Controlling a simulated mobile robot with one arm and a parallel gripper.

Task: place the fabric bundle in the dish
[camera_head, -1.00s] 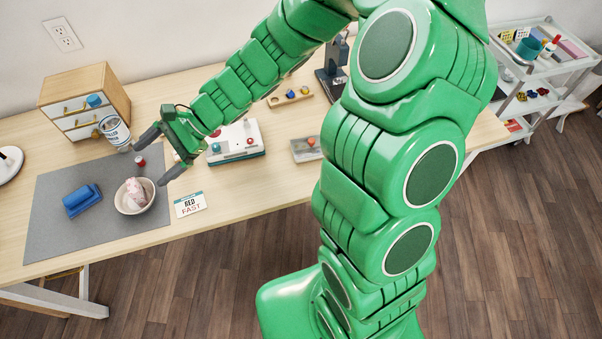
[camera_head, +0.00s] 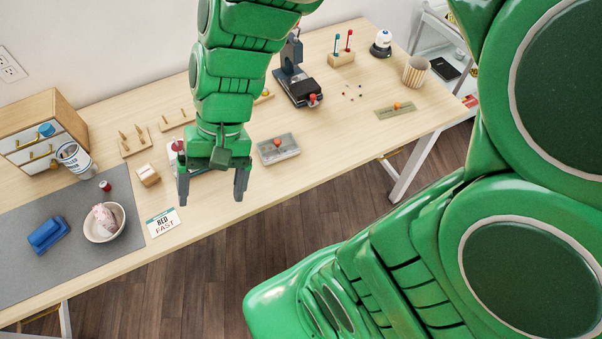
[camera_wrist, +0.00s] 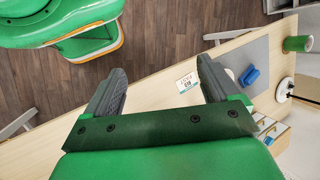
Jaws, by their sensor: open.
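The fabric bundle (camera_head: 104,214), pink and white, rests inside the cream round dish (camera_head: 88,229) on the grey mat at the left of the table. My gripper (camera_head: 212,196) is open and empty, to the right of the dish and above the table, with its fingers pointing down in the head view. In the wrist view, my gripper (camera_wrist: 158,88) has its two dark fingers wide apart with nothing between them. The dish and bundle are hard to make out in the wrist view, near or behind the right finger.
A blue block-like item (camera_head: 48,235) lies left of the dish on the grey mat (camera_head: 50,277). A red spool (camera_head: 105,186), a can (camera_head: 74,158) and a drawer cabinet (camera_head: 40,120) stand behind. A sign card (camera_head: 162,222) lies right of the dish. A grey tray (camera_head: 278,149) is farther right.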

